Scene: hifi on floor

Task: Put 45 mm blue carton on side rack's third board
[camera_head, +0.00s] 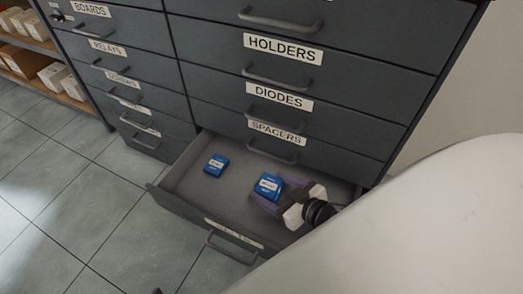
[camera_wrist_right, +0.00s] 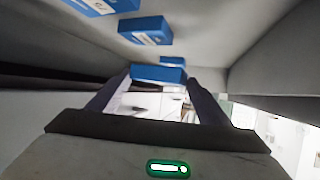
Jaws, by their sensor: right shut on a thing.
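My right gripper (camera_head: 276,192) reaches into an open lower drawer (camera_head: 172,204) and is shut on a blue carton (camera_head: 268,184) with a white label. The held carton also shows between the fingertips in the right wrist view (camera_wrist_right: 158,73). Another blue carton (camera_head: 216,164) lies to the left on the drawer's grey floor. The wrist view shows several blue cartons, one close above the held one (camera_wrist_right: 145,30). The cartons' sizes cannot be read. A rack with wooden boards (camera_head: 42,48) stands at the far left, only partly in view.
The grey drawer cabinet (camera_head: 150,60) has shut, labelled drawers above the open one, including SPACERS (camera_head: 277,132). Pale boxes (camera_head: 53,74) stand on the rack's boards. The tiled floor (camera_head: 70,190) at the left is clear. The drawer's walls surround my right gripper.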

